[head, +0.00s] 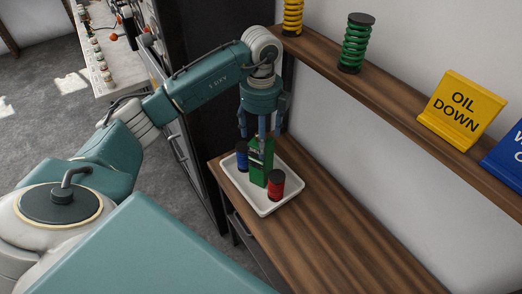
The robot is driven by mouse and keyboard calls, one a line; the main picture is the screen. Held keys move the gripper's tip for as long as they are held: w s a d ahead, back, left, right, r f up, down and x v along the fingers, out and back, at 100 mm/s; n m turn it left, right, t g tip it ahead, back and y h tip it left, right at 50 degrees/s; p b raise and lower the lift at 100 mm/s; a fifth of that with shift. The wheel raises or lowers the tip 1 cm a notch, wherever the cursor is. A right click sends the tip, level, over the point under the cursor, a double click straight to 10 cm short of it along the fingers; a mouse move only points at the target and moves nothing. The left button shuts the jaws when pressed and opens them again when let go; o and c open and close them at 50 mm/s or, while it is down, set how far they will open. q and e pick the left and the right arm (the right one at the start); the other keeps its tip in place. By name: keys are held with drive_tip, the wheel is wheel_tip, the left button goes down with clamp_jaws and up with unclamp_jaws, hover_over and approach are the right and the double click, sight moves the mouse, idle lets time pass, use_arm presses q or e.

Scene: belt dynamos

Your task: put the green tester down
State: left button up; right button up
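The green tester (260,168) is a tall green block, upright over the white tray (266,209) on the wooden counter. My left gripper (261,135) points down from above, with its fingers around the tester's top, and looks shut on it. The tester stands between a blue cylinder (242,158) and a red cylinder (275,186) in the tray. I cannot tell whether its base touches the tray floor. My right gripper is not in view.
A wooden shelf above holds a yellow spring (292,17), a green spring (356,44), a yellow OIL DOWN sign (461,110) and a blue sign (508,158). The counter (335,235) is clear in front of the tray. A bench with small parts (98,60) stands at upper left.

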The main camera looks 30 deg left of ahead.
use_arm(q)
wheel_tip(320, 180, up, 6)
drive_tip(key=shift+r+b, duration=0.1)
drive_tip(key=shift+b, duration=0.2)
idle(0.5)
